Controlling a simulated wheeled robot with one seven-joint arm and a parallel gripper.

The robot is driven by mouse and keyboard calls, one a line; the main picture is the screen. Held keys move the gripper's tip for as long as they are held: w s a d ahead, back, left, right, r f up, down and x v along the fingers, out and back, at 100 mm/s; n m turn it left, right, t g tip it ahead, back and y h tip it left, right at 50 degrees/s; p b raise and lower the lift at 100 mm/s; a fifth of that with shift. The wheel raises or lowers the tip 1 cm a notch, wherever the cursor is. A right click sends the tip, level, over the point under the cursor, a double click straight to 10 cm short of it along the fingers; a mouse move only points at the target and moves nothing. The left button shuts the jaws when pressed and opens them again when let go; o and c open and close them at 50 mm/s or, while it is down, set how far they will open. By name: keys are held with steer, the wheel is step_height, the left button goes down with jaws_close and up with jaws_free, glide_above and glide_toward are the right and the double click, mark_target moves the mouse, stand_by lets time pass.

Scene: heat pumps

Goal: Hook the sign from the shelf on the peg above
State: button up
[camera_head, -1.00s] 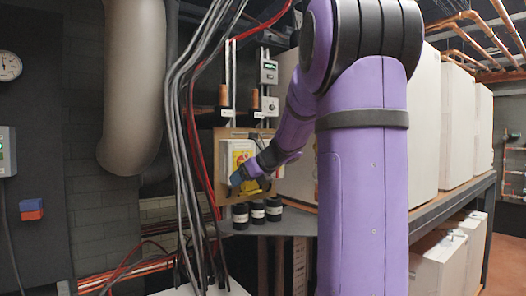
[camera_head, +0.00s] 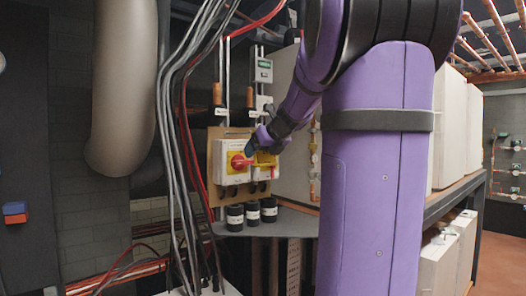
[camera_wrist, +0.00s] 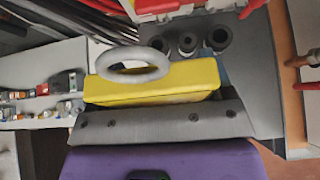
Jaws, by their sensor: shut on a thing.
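The yellow sign (camera_wrist: 155,84) fills the middle of the wrist view as a flat yellow slab with a grey ring (camera_wrist: 133,64) at its edge. My gripper (camera_wrist: 160,103) is shut on it; a grey finger bar with dark bolts lies along its near side, and the other finger is mostly hidden. In the head view, my gripper (camera_head: 256,148) is in front of the right-hand switch box, with a little of the yellow sign (camera_head: 265,159) showing below it. I cannot make out the peg clearly.
A white switch box with a red knob (camera_head: 239,162) is mounted on a brown board, left of my gripper. Black cylinders (camera_head: 252,213) stand on the grey shelf (camera_head: 280,226) below. Cables (camera_head: 181,120) hang at the left; large white units stand at the right.

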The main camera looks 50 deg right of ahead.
steer(key=shift+w+d+f, duration=0.1)
steer(key=shift+w+d, duration=0.15)
steer(key=shift+w, duration=0.85)
steer(key=shift+w+d+f, duration=0.15)
steer(key=shift+w+d, duration=0.1)
steer(key=shift+w, duration=0.9)
steer(key=shift+w+d+f, duration=0.1)
steer(key=shift+w+d, duration=0.15)
steer(key=shift+w, duration=0.85)
steer(key=shift+w+d+f, duration=0.15)
steer(key=shift+w+f, duration=0.3)
steer(key=shift+w, duration=0.05)
steer(key=o, duration=0.9)
steer(key=v, duration=1)
steer(key=shift+s+r, duration=0.2)
steer(key=shift+s, duration=0.15)
